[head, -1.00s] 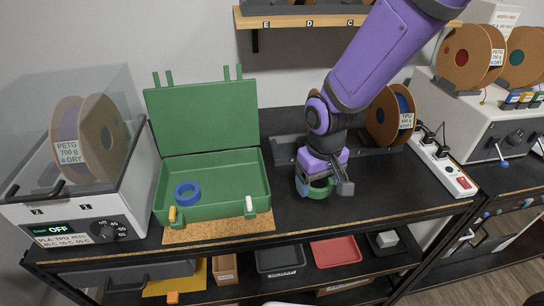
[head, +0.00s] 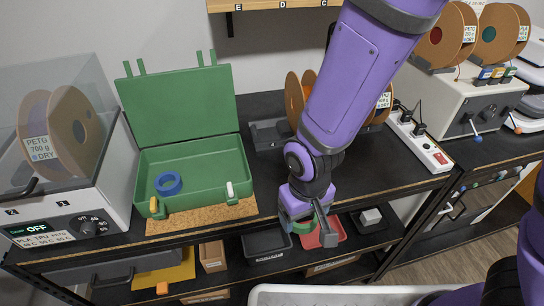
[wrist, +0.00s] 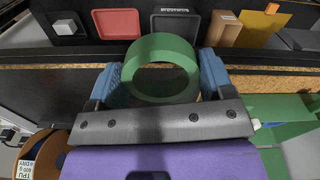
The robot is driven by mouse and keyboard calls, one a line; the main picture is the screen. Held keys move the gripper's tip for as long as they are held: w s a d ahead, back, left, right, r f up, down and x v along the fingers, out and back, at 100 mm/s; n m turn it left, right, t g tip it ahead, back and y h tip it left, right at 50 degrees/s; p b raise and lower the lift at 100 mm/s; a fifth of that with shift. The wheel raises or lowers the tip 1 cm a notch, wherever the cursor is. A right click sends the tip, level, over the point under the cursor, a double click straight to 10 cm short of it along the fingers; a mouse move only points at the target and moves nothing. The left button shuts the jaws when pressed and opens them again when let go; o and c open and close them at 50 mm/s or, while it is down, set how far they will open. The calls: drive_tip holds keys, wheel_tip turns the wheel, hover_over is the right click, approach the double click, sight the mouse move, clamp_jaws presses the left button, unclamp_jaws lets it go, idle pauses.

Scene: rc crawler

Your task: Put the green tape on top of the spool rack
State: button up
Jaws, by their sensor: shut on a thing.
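The green tape (head: 303,228) is a ring held in my gripper (head: 297,222), at the bench's front edge in the head view. In the wrist view, the green tape (wrist: 162,46) sits between the two blue fingers of my gripper (wrist: 162,76), which are shut on its outer sides. The spool rack (head: 267,134) is a dark grey holder at the back of the bench, with brown and orange spools on it. My arm hides much of its middle and right. The tape is in front of the rack and apart from it.
An open green case (head: 195,199) with blue tape (head: 168,184) inside stands left on a cork mat (head: 190,218). A dryer box (head: 75,190) is at far left. A white power strip (head: 420,142) lies right. Trays (head: 268,244) sit on the lower shelf.

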drive_tip(key=w, duration=0.4)
drive_tip(key=w+f, duration=0.1)
drive_tip(key=w, duration=0.4)
drive_tip(key=w+d, duration=0.1)
drive_tip(key=w, duration=0.4)
drive_tip(key=shift+w+f, duration=0.2)
drive_tip(key=shift+f, duration=1.75)
drive_tip(key=shift+f, duration=0.15)
drive_tip(key=o, duration=0.9)
